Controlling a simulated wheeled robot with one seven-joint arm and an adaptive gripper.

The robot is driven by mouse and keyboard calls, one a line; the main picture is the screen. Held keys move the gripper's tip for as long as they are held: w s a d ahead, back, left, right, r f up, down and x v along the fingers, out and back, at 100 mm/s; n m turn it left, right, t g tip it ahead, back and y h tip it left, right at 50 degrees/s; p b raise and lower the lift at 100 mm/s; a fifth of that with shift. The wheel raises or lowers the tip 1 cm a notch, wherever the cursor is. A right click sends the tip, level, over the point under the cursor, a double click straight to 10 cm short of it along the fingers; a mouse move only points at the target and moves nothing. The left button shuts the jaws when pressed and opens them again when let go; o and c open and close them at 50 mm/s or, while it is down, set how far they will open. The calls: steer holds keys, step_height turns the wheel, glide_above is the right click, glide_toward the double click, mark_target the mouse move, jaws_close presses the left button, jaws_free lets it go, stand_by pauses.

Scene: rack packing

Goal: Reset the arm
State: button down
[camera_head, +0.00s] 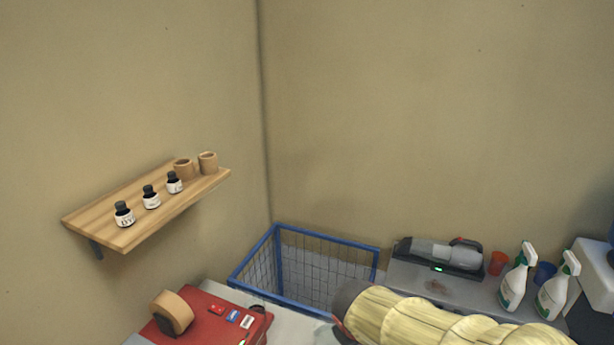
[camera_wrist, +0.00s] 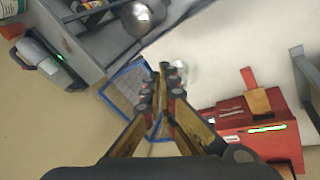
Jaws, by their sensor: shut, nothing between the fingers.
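My gripper (camera_wrist: 164,72) shows in the wrist view with its two fingers converging to a point. It is shut with nothing between the fingers. Beyond the fingertips in that view are the blue wire basket (camera_wrist: 122,88) and a pale surface (camera_wrist: 225,45). In the head view I cannot make out the gripper's fingers. The blue wire basket (camera_head: 310,235) stands in the corner there, apparently with nothing in it, though its lower front is hidden.
A wooden shelf (camera_head: 105,230) holds three bottles (camera_head: 151,198) and two brown cups (camera_head: 208,162). A red case (camera_head: 205,310) with a tape roll (camera_head: 171,313) stands at lower left.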

steer(key=s+d+r+m+y+b, duration=0.1)
steer(key=s+d+r+m+b, duration=0.1)
steer(key=s, duration=0.5)
steer(key=s+d+r+m+t+b, duration=0.1)
steer(key=s+d+m+b, duration=0.3)
steer(key=s, duration=0.4)
steer(key=shift+s+d+r+m+t+y+b, duration=0.2)
steer(key=shift+d+r+m+t+y+b, duration=0.15)
steer(key=shift+d+r+b, duration=0.3)
